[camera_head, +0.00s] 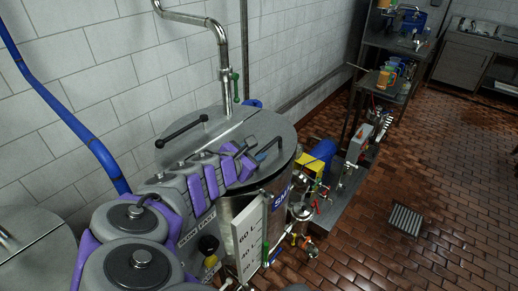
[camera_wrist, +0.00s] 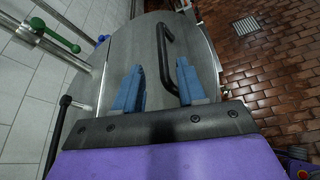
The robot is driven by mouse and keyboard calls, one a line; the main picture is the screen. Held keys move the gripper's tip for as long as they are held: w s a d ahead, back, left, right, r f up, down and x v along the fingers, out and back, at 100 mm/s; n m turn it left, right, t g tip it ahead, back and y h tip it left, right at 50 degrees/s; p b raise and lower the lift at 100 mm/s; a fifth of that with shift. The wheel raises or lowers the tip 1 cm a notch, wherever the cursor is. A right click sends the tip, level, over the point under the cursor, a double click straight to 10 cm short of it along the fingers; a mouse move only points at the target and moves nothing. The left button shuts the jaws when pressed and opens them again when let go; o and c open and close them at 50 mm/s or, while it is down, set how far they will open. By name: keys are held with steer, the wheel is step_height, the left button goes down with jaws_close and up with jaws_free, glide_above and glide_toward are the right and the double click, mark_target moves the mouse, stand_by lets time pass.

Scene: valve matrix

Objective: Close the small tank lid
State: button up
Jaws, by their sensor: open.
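The steel tank (camera_head: 243,225) stands against the tiled wall, with a round metal top. A steel lid (camera_wrist: 205,55) with a bent black handle (camera_wrist: 166,50) fills much of the wrist view. The lid looks nearly flat, but I cannot tell whether it is fully shut. My gripper (camera_wrist: 160,62) is open, its two blue fingers apart above the lid. The handle's near end shows between the fingers, close to the right one; I cannot tell whether they touch. In the head view, my grey and purple arm reaches over the tank top and hides part of it.
A black-tipped lever (camera_head: 182,130) stands left on the tank top. A steel pipe with a green valve handle (camera_head: 235,84) rises behind it. A blue pipe (camera_head: 68,118) runs along the wall. Pumps and valves (camera_head: 315,180) crowd the right side. The brick floor further right is mostly clear.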

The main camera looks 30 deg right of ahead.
steer(key=shift+s+a+r, duration=0.2)
steer(key=shift+s+a, duration=0.05)
steer(key=shift+a, duration=0.15)
steer(key=shift+c, duration=0.3)
